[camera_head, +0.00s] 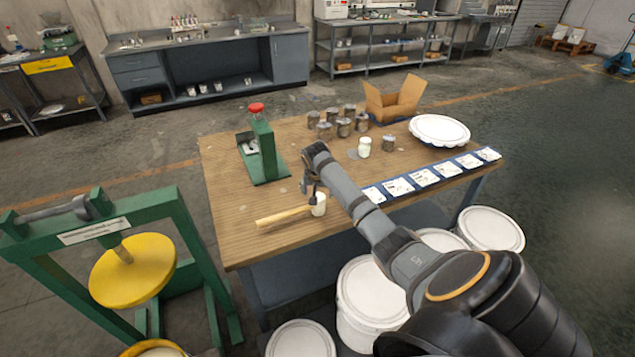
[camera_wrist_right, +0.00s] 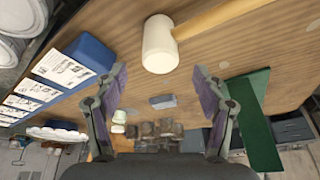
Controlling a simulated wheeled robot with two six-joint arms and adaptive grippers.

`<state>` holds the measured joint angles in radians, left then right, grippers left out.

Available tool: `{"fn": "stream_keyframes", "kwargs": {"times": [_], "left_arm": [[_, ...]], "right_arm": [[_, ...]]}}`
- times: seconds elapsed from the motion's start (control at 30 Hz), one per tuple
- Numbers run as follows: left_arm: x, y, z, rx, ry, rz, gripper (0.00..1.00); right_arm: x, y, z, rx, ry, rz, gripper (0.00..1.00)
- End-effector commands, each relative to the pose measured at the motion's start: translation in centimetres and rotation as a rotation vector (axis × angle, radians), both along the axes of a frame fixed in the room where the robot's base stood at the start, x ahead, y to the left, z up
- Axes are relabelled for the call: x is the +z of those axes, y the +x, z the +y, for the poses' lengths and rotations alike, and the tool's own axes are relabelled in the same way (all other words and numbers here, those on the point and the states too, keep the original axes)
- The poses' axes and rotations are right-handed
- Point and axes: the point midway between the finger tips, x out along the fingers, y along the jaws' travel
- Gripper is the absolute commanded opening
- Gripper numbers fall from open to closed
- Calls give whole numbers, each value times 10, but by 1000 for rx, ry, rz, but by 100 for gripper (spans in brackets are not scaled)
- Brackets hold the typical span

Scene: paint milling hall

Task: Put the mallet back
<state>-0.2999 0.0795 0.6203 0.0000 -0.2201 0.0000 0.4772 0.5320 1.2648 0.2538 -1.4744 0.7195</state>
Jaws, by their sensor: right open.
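The mallet lies on the wooden table (camera_head: 225,215) near its front left part. Its wooden handle (camera_head: 283,217) points left and its white head (camera_head: 319,204) is at the right end. In the right wrist view the white head (camera_wrist_right: 160,45) is at the top middle, with the handle running off to the upper right. My right gripper (camera_head: 312,188) is just above and behind the mallet head in the head view. In the right wrist view its fingers (camera_wrist_right: 160,85) are spread wide with nothing between them. My left gripper is not in view.
A green press with a red knob (camera_head: 256,107) stands behind the mallet. Several tins (camera_head: 344,127), a jar (camera_head: 364,147), an open cardboard box (camera_head: 395,98) and a white lid (camera_head: 439,130) are further back. Sample cards (camera_head: 426,177) line the right edge. A green frame with a yellow disc (camera_head: 133,272) stands left.

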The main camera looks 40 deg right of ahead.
Motion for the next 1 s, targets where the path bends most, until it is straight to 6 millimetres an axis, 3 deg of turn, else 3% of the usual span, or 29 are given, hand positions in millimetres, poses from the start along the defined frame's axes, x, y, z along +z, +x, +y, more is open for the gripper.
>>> {"fn": "stream_keyframes", "kwargs": {"times": [0.2,0.33,1.0], "left_arm": [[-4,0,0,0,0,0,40],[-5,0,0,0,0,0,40],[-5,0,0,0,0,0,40]], "right_arm": [[44,-12,13,0,0,-1,70],[58,-16,17,0,-1,1,70],[59,-19,22,13,0,5,70]]}}
